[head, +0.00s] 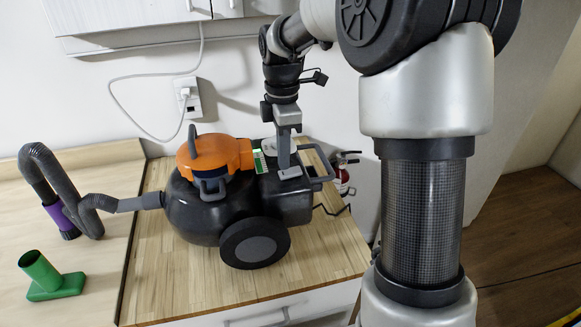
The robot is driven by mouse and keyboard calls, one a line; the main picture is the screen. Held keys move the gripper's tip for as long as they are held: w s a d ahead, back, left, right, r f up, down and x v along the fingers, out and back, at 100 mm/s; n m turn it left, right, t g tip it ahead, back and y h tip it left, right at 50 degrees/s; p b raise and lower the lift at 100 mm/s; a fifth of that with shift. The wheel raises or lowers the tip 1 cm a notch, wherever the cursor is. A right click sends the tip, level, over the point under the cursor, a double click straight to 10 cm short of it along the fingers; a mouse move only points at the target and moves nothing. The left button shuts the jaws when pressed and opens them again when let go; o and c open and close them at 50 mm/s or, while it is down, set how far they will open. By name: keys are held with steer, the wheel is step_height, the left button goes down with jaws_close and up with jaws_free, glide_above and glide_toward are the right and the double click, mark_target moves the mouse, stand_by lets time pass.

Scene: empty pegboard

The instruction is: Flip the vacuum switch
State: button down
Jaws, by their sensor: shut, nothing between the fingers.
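The vacuum (200,213) stands on the wooden counter, with a black body, an orange top and a large wheel facing me. A small grey piece (290,173) is on its right part, near the handle; it may be the switch, but I cannot tell its position. My gripper (284,166) points down over the right part of the vacuum. It is shut and empty, with its tip at or just above the grey piece. I cannot tell whether they touch, and the tip hides part of that area.
A ribbed hose (67,190) runs left from the vacuum. A green nozzle (50,277) lies at the counter's left. A white cord hangs from a wall outlet (187,98). A red extinguisher (341,176) stands behind right. Cabinets (160,15) hang above.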

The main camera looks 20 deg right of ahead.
mark_target(284, 173)
step_height(284, 173, up, 5)
steer(key=p, duration=0.4)
steer(key=shift+r, duration=0.2)
steer(key=s+r+m+t, duration=0.3)
steer(key=s+r+m, duration=0.55)
steer(key=s, duration=0.45)
steer(key=s+f+m+t, duration=0.1)
steer(key=s+m+t, duration=0.1)
steer(key=s+m, duration=0.7)
steer(key=shift+s+f+t, duration=0.2)
steer(key=shift+s+t, duration=0.1)
steer(key=shift+s, duration=0.7)
